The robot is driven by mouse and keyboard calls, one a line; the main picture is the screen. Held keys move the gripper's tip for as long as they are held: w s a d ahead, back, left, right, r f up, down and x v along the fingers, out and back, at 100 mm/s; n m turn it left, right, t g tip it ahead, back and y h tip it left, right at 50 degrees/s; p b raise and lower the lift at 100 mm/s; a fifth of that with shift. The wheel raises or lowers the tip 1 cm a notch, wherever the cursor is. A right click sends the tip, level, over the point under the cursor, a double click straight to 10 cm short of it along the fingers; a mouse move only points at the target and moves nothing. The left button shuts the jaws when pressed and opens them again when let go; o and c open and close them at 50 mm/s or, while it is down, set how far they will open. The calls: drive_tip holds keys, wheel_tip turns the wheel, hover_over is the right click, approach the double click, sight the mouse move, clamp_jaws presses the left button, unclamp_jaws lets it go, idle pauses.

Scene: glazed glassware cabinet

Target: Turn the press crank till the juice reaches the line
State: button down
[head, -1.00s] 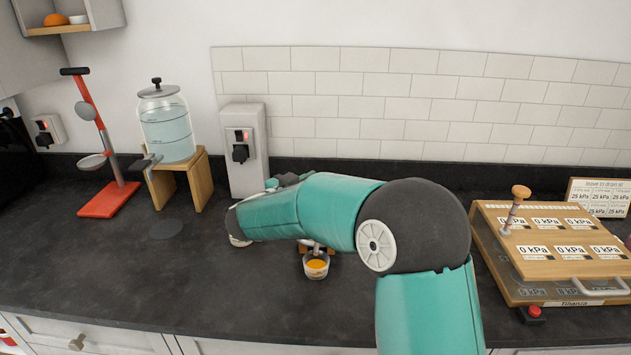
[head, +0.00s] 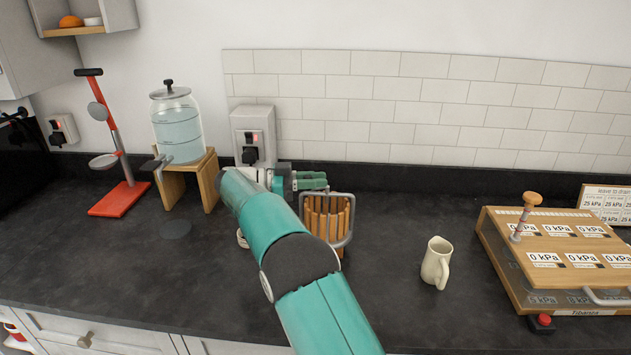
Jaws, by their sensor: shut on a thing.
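The press (head: 328,225) has a basket of wooden slats in a grey metal frame and stands near the middle of the counter, partly behind my arm. My gripper (head: 315,181) is at the top of the press, shut on the press crank. The crank itself is hardly visible between the jaws. The juice cup and its line are hidden behind my teal arm, so the juice level cannot be seen.
A cream jug (head: 436,263) stands to the right of the press. A wooden box with kPa labels (head: 555,255) is at the far right. A glass dispenser (head: 178,130) on a wooden stand and a red stand (head: 119,200) are at the left. The front counter is clear.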

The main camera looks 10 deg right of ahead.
drive_tip(key=shift+w+d+f+m+g, duration=0.1)
drive_tip(key=shift+w+m+g, duration=0.15)
drive_tip(key=shift+m+g, duration=0.8)
drive_tip(key=c, duration=1.3)
unclamp_jaws()
drive_tip(key=shift+g, duration=0.25)
drive_tip(key=shift+a, duration=0.2)
